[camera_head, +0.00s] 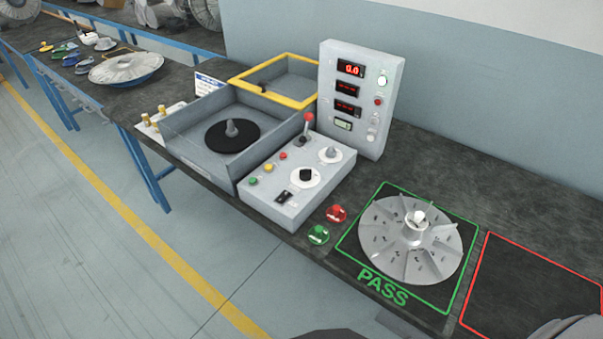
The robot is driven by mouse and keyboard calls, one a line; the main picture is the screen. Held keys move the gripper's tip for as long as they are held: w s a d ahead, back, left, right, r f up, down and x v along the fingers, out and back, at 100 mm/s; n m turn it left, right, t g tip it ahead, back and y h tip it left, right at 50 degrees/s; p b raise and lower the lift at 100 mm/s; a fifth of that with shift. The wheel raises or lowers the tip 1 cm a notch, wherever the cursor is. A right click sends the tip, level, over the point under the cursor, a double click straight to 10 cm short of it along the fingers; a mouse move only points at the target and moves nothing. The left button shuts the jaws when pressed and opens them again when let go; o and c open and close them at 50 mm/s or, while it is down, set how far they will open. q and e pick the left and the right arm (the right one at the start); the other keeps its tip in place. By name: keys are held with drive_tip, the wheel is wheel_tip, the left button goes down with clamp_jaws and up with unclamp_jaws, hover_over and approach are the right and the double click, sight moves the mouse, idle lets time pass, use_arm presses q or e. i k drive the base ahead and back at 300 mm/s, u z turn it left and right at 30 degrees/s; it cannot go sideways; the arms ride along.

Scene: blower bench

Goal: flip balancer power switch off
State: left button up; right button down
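The balancer stands mid-bench: a grey open box with a black disc (232,134) and spindle. Its control box (270,210) carries a small black switch (283,197), a black knob (306,175), a red-topped lever (308,118) and coloured buttons. The switch's position is too small to tell. Neither gripper can be made out; only dark and grey shapes, possibly my arms, show at the bottom edge.
A finned blower wheel (386,238) lies in the green PASS outline. Red (336,213) and green (318,234) knobbed pieces lie left of it. A red outlined area (530,285) is at right.

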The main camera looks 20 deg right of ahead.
sight(285, 195)
drive_tip(key=u, duration=1.85)
drive_tip(key=k, duration=0.55)
drive_tip(key=z, duration=0.65)
